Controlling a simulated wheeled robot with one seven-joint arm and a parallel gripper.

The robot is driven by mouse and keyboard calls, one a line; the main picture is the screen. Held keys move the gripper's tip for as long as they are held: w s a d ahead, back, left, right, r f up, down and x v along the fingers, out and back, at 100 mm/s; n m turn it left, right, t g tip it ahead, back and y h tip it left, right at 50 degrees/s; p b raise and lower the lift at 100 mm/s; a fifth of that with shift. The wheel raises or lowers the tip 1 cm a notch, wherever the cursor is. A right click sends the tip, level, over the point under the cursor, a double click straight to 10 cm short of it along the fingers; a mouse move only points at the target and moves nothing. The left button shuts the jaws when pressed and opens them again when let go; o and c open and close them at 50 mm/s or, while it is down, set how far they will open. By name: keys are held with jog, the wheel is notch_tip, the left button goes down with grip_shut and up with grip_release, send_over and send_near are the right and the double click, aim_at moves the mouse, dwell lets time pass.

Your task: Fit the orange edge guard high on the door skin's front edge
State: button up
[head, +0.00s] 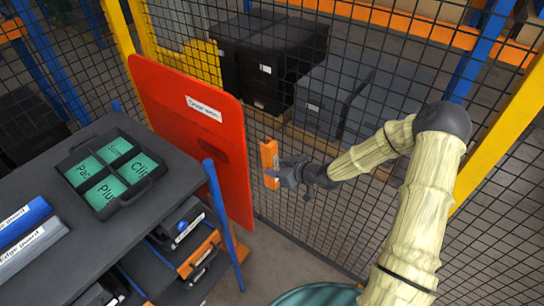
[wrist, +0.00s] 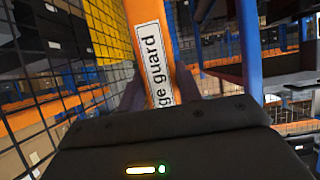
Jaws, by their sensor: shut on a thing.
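The orange edge guard (head: 269,163) is held upright in my gripper (head: 281,172), in free air just right of the door skin. In the wrist view the guard (wrist: 150,50) rises between the fingers (wrist: 160,92), with a white label that ends in "ge guard". The door skin (head: 180,110) is a red upright panel with a white label near its top and a dark recess lower down. Its right edge is apart from the guard in the head view, with a small gap of mesh between. The lower part of the panel is partly hidden by a blue post.
A dark bench (head: 95,240) at left bears a divided tray (head: 125,195) with green cards, and a blue guard (head: 22,222) and a grey guard (head: 30,252). A blue post (head: 222,215) stands at its corner. A mesh fence (head: 350,130) runs behind, with dark crates beyond.

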aim_at(274, 160)
jog(key=shift+y, duration=0.7)
jog(key=r, duration=0.2)
jog(key=a+r, duration=0.1)
jog(key=r, duration=0.1)
jog(key=shift+s+a+r, duration=0.1)
jog(key=shift+r, duration=0.05)
jog(key=shift+w+a, duration=0.9)
jog(key=shift+a, duration=0.2)
jog(key=shift+w+a, duration=0.85)
jog(key=shift+a, duration=0.35)
jog(key=shift+w+a+b, duration=0.9)
jog(key=shift+w+a, duration=0.2)
jog(key=shift+a, duration=0.15)
dwell(0.4)
dwell(0.4)
